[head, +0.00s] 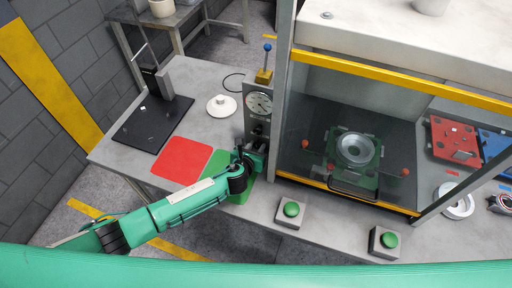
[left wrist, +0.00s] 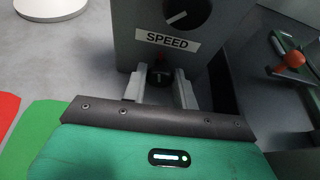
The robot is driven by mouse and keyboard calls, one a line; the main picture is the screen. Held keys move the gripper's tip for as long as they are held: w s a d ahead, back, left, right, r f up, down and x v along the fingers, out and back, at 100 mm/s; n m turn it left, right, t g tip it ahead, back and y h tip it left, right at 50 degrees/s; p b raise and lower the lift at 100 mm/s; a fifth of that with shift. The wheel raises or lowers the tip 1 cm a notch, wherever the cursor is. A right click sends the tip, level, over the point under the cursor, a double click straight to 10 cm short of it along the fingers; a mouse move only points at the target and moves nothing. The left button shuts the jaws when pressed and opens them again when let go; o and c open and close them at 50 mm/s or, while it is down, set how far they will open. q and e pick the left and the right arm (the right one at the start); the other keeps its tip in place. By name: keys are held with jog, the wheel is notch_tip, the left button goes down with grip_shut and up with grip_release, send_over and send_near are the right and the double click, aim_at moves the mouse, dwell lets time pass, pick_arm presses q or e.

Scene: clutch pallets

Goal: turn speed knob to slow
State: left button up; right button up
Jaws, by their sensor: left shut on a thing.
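My left gripper (head: 252,158) is at the lower front of the box. In the left wrist view, its fingers (left wrist: 160,88) are shut on a small dark knob (left wrist: 160,73) just below the label, with a bit of red at its top. The fingers hide the knob's sides. My right gripper is not in view.
A glass-fronted enclosure (head: 345,72) stands right of the box. Two green push buttons (head: 291,209) (head: 389,240) sit at the bench front. Red (head: 182,159) and green (head: 215,164) mats, a black plate (head: 140,125) and a white disc (head: 220,106) lie left.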

pick_arm(q)
jog(key=shift+a+f+n+h+b, duration=0.15)
jog(key=shift+n+h+b, duration=0.25)
jog(key=shift+n+h, duration=0.55)
jog(key=shift+w+a+n+g+h+b, duration=0.1)
jog(key=shift+n+g+h+b, duration=0.2)
jog(key=shift+n+h+b, duration=0.55)
jog(key=shift+n+y, duration=0.3)
jog(key=o, duration=0.9)
jog(key=shift+o, duration=0.2)
jog(key=shift+a, duration=0.1)
